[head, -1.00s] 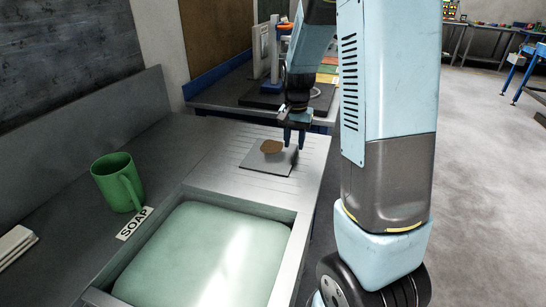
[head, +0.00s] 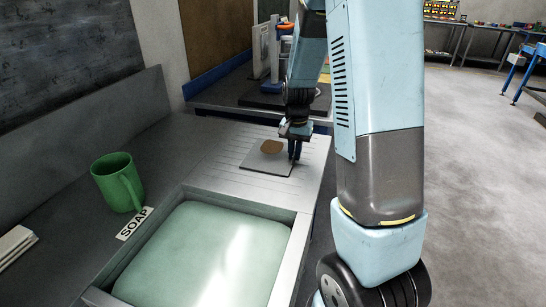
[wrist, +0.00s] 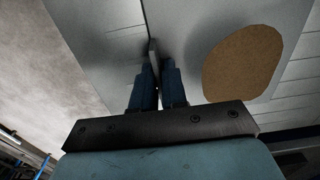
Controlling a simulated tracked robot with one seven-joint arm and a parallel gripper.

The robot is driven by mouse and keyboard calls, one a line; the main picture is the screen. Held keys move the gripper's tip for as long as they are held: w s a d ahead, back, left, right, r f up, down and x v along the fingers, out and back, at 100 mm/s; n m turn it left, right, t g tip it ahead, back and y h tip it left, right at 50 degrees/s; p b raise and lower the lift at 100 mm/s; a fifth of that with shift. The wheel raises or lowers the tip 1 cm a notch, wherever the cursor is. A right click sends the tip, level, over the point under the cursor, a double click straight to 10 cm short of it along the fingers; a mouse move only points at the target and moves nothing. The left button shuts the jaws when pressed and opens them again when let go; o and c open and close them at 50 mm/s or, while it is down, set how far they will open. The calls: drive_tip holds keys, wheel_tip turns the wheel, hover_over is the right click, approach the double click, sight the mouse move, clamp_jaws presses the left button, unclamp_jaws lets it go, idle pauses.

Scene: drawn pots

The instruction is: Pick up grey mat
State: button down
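The grey mat (head: 258,163) lies flat on the grooved draining board beside the sink, with a brown oval patch (head: 271,147) on it. In the wrist view the mat (wrist: 197,28) fills the upper middle, with the brown oval to the right of my fingers. My gripper (head: 295,157) points down at the mat's right edge. In the wrist view my gripper's fingers (wrist: 157,68) are close together, with a thin grey upright piece of the mat's edge between them. The lower part of that piece is hidden by the fingers.
A sink basin (head: 205,255) with pale green inside lies in front of the mat. A green mug (head: 117,183) and a SOAP label (head: 134,223) are to the left. A bench with equipment (head: 240,93) stands behind. Open floor (head: 475,190) lies to the right.

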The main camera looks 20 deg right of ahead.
idle(0.5)
drive_tip(key=shift+r, duration=0.5)
wheel_tip(320, 180, up, 3)
drive_tip(key=shift+s+f, duration=0.15)
drive_tip(key=shift+f, duration=0.05)
drive_tip(key=s+a+r, duration=0.1)
drive_tip(key=s+r, duration=0.8)
drive_tip(key=s, duration=0.4)
drive_tip(key=shift+s+a+r, duration=0.2)
drive_tip(key=shift+s, duration=0.15)
